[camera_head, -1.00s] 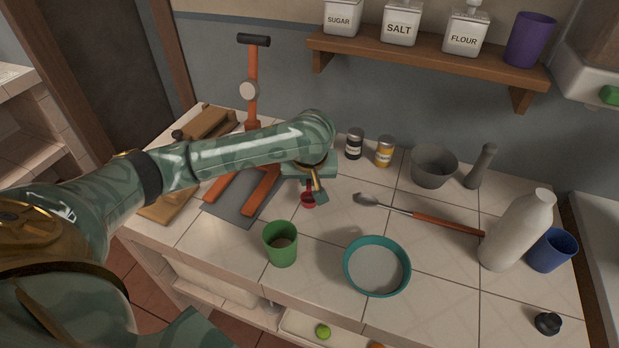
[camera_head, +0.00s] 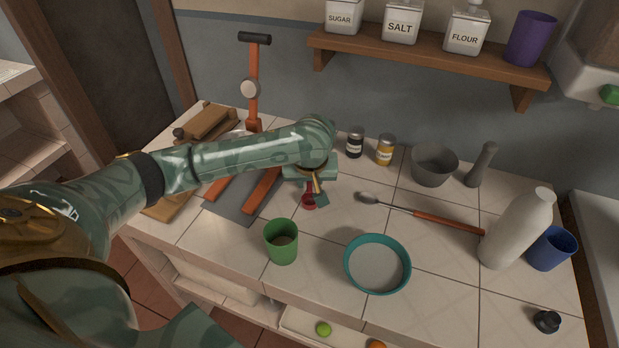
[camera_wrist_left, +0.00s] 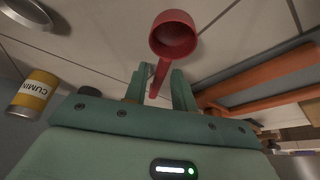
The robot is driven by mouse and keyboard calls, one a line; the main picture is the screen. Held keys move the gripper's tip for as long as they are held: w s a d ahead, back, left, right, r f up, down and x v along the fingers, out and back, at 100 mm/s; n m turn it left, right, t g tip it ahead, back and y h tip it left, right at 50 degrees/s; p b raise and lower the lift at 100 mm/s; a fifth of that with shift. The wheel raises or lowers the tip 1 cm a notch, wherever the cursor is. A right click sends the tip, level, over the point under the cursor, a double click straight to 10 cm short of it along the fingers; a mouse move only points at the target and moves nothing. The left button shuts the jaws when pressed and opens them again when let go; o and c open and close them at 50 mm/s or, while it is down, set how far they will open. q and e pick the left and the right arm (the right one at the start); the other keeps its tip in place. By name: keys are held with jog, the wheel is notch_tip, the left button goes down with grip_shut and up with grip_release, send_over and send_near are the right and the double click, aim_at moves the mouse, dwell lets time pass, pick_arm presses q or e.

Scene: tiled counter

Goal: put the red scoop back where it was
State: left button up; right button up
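The red scoop (camera_head: 309,201) is low over or on the tiles at the middle of the counter, partly hidden by my left gripper (camera_head: 318,196). In the left wrist view the scoop's round bowl (camera_wrist_left: 173,36) is beyond the fingertips, its opening facing the camera. Its thin handle runs back between the two fingers of my left gripper (camera_wrist_left: 160,72). Narrow gaps seem to show beside the handle, and I cannot tell whether the fingers clamp it. I cannot tell whether the scoop touches the counter. My right gripper is not in view.
A green cup (camera_head: 281,249) and a teal bowl (camera_head: 376,290) stand in front. A long orange-handled spoon (camera_head: 448,222) lies to the right. A grey mat (camera_head: 229,207) with an orange-handled tool is left. Spice jars (camera_head: 385,151) stand behind, with a grey mortar (camera_head: 433,170) further right.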

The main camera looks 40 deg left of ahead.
pick_arm(q)
jog(key=shift+o, duration=0.4)
jog(key=p+v, duration=1.1)
jog(key=v, duration=0.5)
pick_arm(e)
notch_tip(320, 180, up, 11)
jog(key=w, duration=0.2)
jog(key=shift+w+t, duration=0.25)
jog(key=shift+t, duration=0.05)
pick_arm(q)
jog(key=shift+d+r, duration=0.1)
jog(key=shift+r, duration=0.05)
jog(key=shift+s, duration=0.1)
